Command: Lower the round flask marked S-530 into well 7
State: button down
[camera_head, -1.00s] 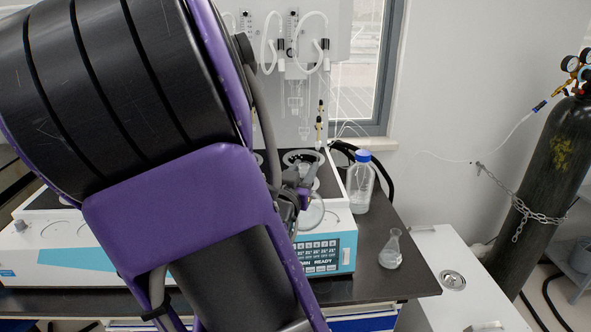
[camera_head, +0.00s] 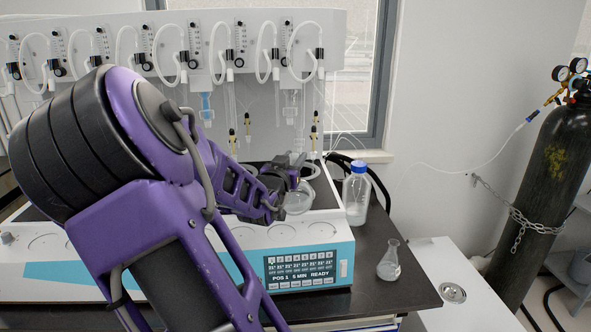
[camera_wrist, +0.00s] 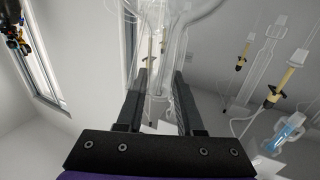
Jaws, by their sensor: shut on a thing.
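The round clear glass flask (camera_head: 298,201) is at the right end of the distiller's row, below my gripper (camera_head: 290,172). In the wrist view, my gripper (camera_wrist: 161,78) is shut with its two dark fingers on either side of the glass neck (camera_wrist: 160,105). The flask's wide body (camera_wrist: 185,12) fills the top of that view. The mark S-530 cannot be read. The white and blue distiller (camera_head: 190,262) has round wells along its top. My arm hides several of them, and I cannot tell which is well 7 or whether the flask touches one.
A blue-capped bottle (camera_head: 356,194) stands right of the flask, and a conical flask (camera_head: 389,262) stands on the dark table (camera_head: 400,300). Glass tubes and hoses hang from the white rear panel (camera_head: 270,30). A gas cylinder (camera_head: 535,190) stands far right. The display reads READY.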

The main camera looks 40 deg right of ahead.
jog(key=w+d, duration=0.6)
jog(key=w, duration=0.4)
notch_tip(320, 180, down, 8)
jog(key=b, duration=0.7)
jog(key=shift+d+r, duration=0.15)
jog(key=shift+w+f+b, duration=0.1)
jog(key=shift+f+b, duration=0.2)
jog(key=shift+b, duration=0.1)
dwell(0.6)
jog(key=c, duration=0.5)
grip_release()
jog(key=shift+o, duration=0.2)
jog(key=shift+f, duration=0.1)
